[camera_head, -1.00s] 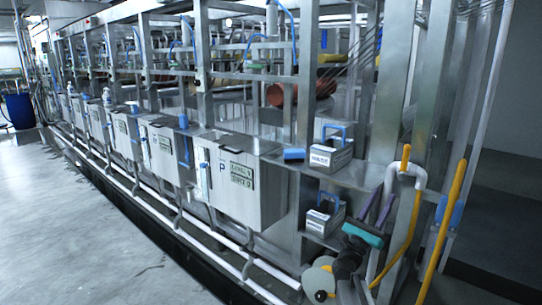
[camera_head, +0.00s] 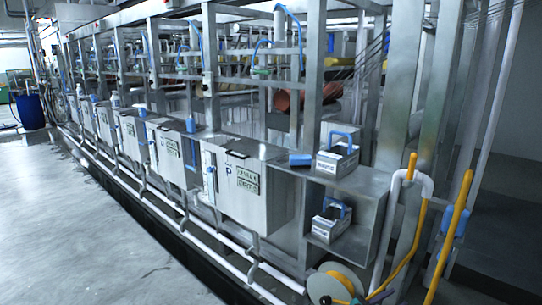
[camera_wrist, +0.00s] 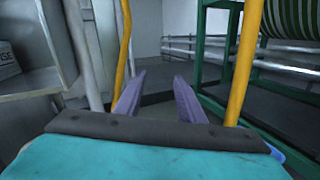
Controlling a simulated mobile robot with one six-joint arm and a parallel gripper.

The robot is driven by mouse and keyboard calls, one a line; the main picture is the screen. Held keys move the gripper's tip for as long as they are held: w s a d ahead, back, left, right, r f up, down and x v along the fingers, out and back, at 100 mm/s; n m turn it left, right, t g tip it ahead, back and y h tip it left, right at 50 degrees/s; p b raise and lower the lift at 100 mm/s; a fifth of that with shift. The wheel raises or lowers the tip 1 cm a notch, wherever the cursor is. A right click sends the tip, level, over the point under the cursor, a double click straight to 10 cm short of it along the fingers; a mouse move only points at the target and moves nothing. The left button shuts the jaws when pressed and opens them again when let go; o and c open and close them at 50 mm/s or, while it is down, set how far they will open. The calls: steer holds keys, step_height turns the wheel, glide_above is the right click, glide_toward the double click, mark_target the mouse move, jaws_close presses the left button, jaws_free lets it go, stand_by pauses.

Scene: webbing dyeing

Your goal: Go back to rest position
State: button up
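My gripper (camera_wrist: 160,84) shows in the wrist view, with two purple fingers in front of a dark edge and a teal body. The fingers are apart, with nothing between them. It faces a gap between two yellow upright pipes, one on the left (camera_wrist: 123,45) and one on the right (camera_wrist: 244,65). The head view does not show the gripper or the arm.
A metal dyeing line with several box tanks (camera_head: 245,190) runs along the aisle. Blue-handled boxes sit on an upper shelf (camera_head: 337,158) and lower shelf (camera_head: 330,221). A reel (camera_head: 332,284) stands below. A green frame (camera_wrist: 212,75) stands right in the wrist view. Left floor (camera_head: 70,225) is clear.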

steer(key=s+a+f+m+g+y+p, duration=0.1)
steer(key=s+a+f+m+g+y, duration=0.3)
steer(key=s+f, duration=0.75)
steer(key=s+a+f+m+g+y, duration=0.1)
steer(key=s+f+m+g+y, duration=0.3)
steer(key=s+f, duration=0.8)
steer(key=s+a+f+m+g+y, duration=0.2)
steer(key=s+a+f+m+y, duration=0.2)
steer(key=a, duration=0.5)
steer(key=s+a+f+m+g+y, duration=0.3)
steer(key=s+a+f+m+y, duration=0.1)
steer(key=s+a+m, duration=0.5)
steer(key=shift+a+g+y, duration=0.3)
steer(key=shift+a+y, duration=0.1)
steer(key=shift+a, duration=0.25)
